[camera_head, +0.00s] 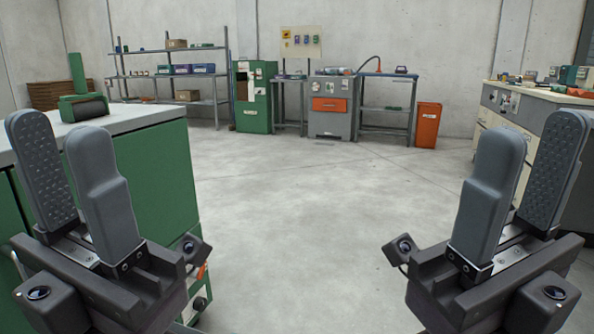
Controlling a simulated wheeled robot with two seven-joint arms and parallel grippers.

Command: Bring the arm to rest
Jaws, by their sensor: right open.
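My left gripper (60,140) is upright at the left side of the head view. Its two grey fingers stand apart with nothing visible between them, so it is open and empty. My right gripper (532,140) is upright at the right side, with its fingers also apart and nothing between them. Both grippers are held up in front of me, wide apart from each other. Most of each arm behind the grippers is out of view.
A green cabinet (165,175) with a pale top stands at the left, partly behind my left gripper. A workbench (510,105) with drawers is at the right. Shelves, a grey machine (330,120) and an orange bin (428,125) line the back wall. The middle floor is clear.

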